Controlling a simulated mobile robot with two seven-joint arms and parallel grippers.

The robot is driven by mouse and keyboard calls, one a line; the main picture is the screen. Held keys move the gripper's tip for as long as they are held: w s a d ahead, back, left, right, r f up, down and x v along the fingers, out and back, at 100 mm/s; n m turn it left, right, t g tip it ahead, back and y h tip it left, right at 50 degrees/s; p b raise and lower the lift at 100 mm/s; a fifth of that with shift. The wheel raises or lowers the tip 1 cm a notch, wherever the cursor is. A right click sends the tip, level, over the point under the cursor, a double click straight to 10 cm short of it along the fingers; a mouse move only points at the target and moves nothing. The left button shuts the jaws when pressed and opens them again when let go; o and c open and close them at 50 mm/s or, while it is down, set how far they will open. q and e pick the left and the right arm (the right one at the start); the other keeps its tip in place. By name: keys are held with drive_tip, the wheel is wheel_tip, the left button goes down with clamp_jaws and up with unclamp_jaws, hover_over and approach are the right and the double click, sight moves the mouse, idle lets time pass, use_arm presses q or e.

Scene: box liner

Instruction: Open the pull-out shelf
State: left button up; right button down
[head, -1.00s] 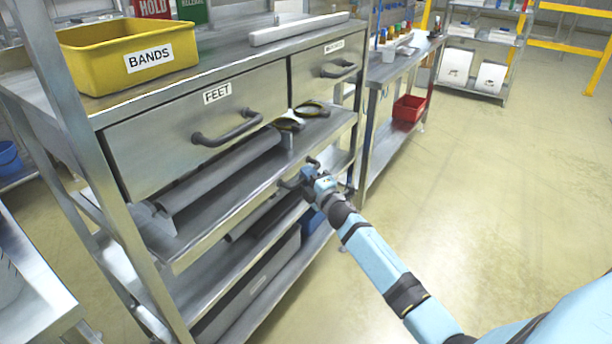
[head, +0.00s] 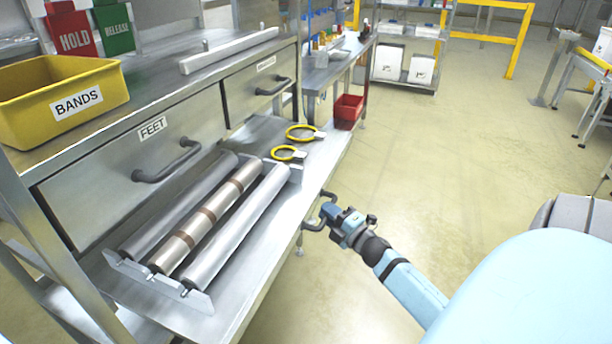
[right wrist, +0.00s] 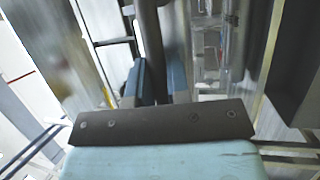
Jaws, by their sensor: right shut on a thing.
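The pull-out shelf (head: 262,246) is a metal shelf under the drawers. It stands well out from the bench and carries a rack of rollers (head: 205,215) and two yellow-rimmed rings (head: 288,153). Its dark handle (head: 316,226) is on the front edge at the right. My right gripper (head: 330,217) is at this handle and shut on it. In the right wrist view the gripper's fingers (right wrist: 152,85) show around a dark bar, partly blurred. My left gripper is not in any view.
Above the shelf are a FEET drawer (head: 130,165) and a smaller drawer (head: 262,88), both shut. A yellow BANDS bin (head: 60,98) stands on the bench top. Open floor lies to the right.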

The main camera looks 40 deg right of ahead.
drive_tip(key=shift+s+d, duration=0.35)
drive_tip(key=shift+s, duration=0.5)
drive_tip(key=shift+s+d, duration=0.35)
drive_tip(key=shift+s, duration=0.45)
drive_tip(key=c, duration=1.1)
unclamp_jaws()
drive_tip(key=s+f, duration=0.2)
drive_tip(key=s, duration=1.1)
drive_tip(key=shift+s+f, duration=0.25)
drive_tip(key=shift+a+p, duration=0.1)
drive_tip(key=shift+p, duration=0.2)
